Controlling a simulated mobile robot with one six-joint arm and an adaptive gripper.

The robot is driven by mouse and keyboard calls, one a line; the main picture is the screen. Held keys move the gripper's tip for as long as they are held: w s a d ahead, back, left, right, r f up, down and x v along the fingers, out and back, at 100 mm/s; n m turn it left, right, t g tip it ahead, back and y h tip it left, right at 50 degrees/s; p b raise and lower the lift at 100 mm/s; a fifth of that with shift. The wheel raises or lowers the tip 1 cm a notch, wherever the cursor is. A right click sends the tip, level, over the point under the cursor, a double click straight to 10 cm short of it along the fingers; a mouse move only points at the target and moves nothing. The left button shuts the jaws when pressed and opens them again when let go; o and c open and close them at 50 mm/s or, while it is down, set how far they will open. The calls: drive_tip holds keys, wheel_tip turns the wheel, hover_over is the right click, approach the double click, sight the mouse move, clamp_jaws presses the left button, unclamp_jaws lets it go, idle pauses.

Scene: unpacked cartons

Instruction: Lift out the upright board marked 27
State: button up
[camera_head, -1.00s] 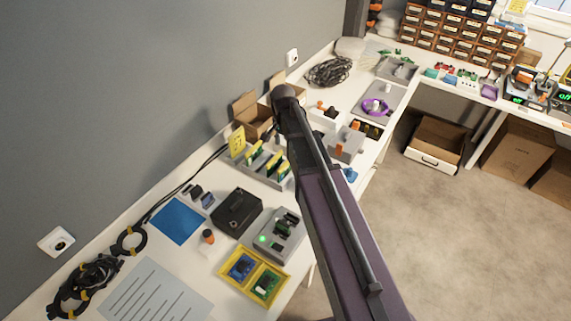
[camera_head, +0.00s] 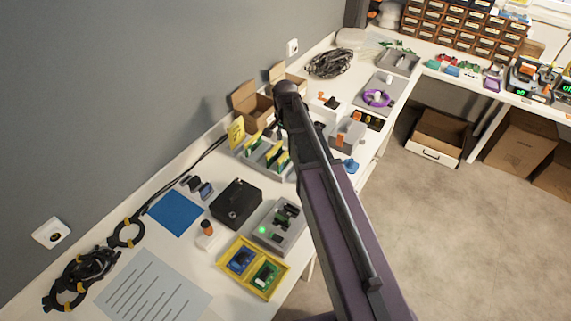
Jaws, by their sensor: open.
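Several upright boards (camera_head: 254,143) with yellow edges stand in a grey slotted rack (camera_head: 258,164) on the bench, left of my arm. Their markings are too small to read, so I cannot tell which one is 27. A yellow card (camera_head: 236,132) with dark print stands at the rack's left end. My arm crosses in front of the rack's right side and hides part of the bench there. My gripper does not show; I cannot tell where it is relative to the boards.
A black box (camera_head: 237,203), a grey fixture (camera_head: 280,226) with a green light and a yellow tray (camera_head: 253,268) with two boards sit in front of the rack. An open carton (camera_head: 252,105) stands behind it. Cables (camera_head: 82,275) lie along the wall.

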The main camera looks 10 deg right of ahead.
sight(286, 153)
drive_tip(key=shift+f+b, duration=2.55)
drive_tip(key=shift+f, duration=0.35)
drive_tip(key=shift+f, duration=0.1)
wheel_tip(286, 153, down, 5)
drive_tip(key=b, duration=0.5)
drive_tip(key=shift+w+d, duration=0.1)
drive_tip(key=shift+w, duration=0.05)
clamp_jaws()
